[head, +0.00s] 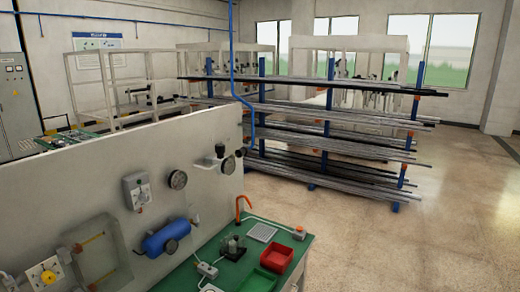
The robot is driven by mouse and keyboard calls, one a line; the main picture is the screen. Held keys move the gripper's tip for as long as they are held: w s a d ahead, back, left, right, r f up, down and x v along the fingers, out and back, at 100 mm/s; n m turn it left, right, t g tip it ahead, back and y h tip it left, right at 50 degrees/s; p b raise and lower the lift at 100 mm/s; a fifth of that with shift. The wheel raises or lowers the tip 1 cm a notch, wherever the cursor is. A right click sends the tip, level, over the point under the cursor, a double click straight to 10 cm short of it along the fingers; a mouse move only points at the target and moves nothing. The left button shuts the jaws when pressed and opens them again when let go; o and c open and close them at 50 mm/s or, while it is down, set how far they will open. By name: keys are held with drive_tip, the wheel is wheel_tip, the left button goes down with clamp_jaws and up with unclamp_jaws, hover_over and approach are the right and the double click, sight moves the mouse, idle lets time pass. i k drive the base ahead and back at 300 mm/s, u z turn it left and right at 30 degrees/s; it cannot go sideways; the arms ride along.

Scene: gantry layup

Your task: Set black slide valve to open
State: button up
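A light grey upright panel (75,190) stands in the left foreground. Near its right end a black round-topped fitting (220,150) stands up from the panel, with a second dark round part (241,151) beside it at the blue pipe's lower end. I cannot tell for sure whether either is the black slide valve, nor its position. A small dark device (233,248) sits on the green bench top (283,240) below. My gripper is not in view.
The panel carries a round gauge (178,180), a grey switch box (136,190), a blue cylinder (166,238) and a yellow-faced dial (46,274). Red (277,257) and green (259,281) trays lie on the bench. A blue pipe rack (325,130) stands behind; the right floor is clear.

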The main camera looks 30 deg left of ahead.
sight(243, 151)
drive_tip(key=u, duration=0.05)
drive_tip(key=i, duration=0.75)
drive_tip(key=u, duration=0.7)
drive_tip(key=i, duration=0.7)
drive_tip(key=u, duration=0.5)
